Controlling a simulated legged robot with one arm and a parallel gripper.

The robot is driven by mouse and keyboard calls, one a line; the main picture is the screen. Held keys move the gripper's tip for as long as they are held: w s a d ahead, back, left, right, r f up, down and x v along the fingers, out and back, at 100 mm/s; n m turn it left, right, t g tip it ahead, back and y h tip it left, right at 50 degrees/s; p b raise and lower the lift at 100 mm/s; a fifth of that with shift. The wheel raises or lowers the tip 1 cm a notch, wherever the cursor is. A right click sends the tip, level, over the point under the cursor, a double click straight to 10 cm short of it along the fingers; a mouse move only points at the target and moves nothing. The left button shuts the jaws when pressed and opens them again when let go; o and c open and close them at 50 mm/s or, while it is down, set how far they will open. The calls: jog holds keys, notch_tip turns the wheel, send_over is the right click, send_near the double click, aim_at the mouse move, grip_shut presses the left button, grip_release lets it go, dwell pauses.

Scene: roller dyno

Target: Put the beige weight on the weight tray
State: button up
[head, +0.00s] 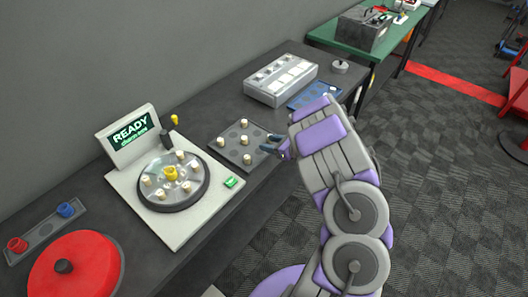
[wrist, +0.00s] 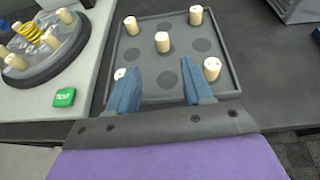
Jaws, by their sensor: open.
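The weight tray (head: 230,151) is a grey square tray with dark round spots, on the bench right of the round plate machine. It fills the middle of the wrist view (wrist: 181,57). Several short beige cylinder weights stand upright on it, including a centre one (wrist: 162,42), one at the right (wrist: 212,68) and one at the left (wrist: 120,73) partly behind a finger. My gripper (wrist: 160,68) is open over the tray's near side, with nothing between its blue fingers. More beige weights (head: 180,154) stand on the machine's round plate (head: 156,203).
The machine has a READY screen (head: 130,131), a yellow spring (head: 171,173) and a green TEST button (wrist: 64,97). A grey box (head: 281,79) and blue tray (head: 314,94) lie beyond the tray. A red disc (head: 75,270) is at the near left.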

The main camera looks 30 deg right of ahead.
jog(key=shift+s+d, duration=0.1)
jog(key=shift+d, duration=0.3)
jog(key=w+d+r+m+g+h, duration=0.1)
jog(key=w+d+r+m+h, duration=0.1)
jog(key=d+r+m+h, duration=0.6)
jog(key=s+a+r+m+g+h, duration=0.2)
jog(key=s+r+m+g+h, duration=0.25)
jog(key=s+r+m, duration=0.6)
jog(key=s+a+m+g+y, duration=0.7)
jog(key=s+a+m, duration=1.5)
jog(key=s+a, duration=0.8)
jog(key=shift+s+r+g, duration=0.2)
jog(key=shift+r+g, duration=0.15)
jog(key=shift+g, duration=0.5)
